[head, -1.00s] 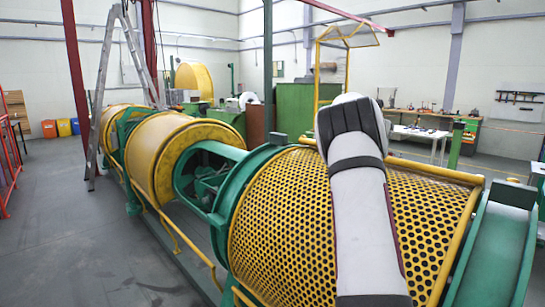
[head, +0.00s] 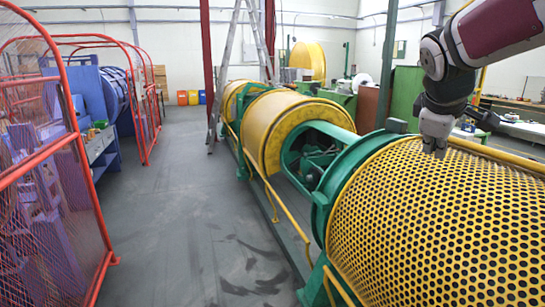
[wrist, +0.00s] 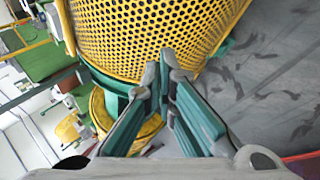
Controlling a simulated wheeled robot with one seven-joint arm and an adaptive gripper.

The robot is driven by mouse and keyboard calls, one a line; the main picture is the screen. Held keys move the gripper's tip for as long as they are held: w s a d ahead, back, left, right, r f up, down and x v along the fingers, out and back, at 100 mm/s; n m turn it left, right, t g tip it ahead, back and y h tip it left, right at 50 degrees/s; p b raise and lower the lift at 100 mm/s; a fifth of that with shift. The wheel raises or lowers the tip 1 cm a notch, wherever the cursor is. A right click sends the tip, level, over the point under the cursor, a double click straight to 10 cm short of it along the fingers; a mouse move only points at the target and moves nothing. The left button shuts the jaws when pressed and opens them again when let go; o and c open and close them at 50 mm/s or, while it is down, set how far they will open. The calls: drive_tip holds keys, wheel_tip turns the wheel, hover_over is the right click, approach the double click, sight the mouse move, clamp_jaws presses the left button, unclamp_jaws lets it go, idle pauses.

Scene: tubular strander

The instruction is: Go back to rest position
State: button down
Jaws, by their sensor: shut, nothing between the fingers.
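My gripper (head: 436,150) hangs pointing down at the upper right of the head view, in front of the yellow perforated drum (head: 440,235) of the strander. My arm reaches in from the upper right corner. Whether the fingertips are clear of the drum cannot be told for sure from the head view. In the wrist view my gripper (wrist: 165,62) shows its two teal-padded fingers with the tips close together and nothing held. The perforated drum (wrist: 140,30) fills the top of that view beyond the fingertips.
Smooth yellow drums (head: 290,125) in green frames (head: 318,160) line up behind. A yellow rail (head: 275,205) runs along the machine's left side. A stepladder (head: 228,80) stands further back. Red mesh guards (head: 50,180) stand at left. The grey floor (head: 190,220) between is clear.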

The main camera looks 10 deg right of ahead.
drive_tip(key=s+a+f+m+y, duration=0.1)
drive_tip(key=s+a+f+y, duration=0.1)
drive_tip(key=s+a, duration=0.4)
drive_tip(key=s+a+f+m+y, duration=0.2)
drive_tip(key=s+a+f, duration=0.3)
drive_tip(key=a, duration=0.7)
drive_tip(key=s+a+f+m+y, duration=0.2)
drive_tip(key=s+a+f, duration=0.2)
drive_tip(key=s+a, duration=0.3)
drive_tip(key=shift+s+a, duration=0.3)
drive_tip(key=shift+a, duration=0.8)
drive_tip(key=shift+w, duration=0.1)
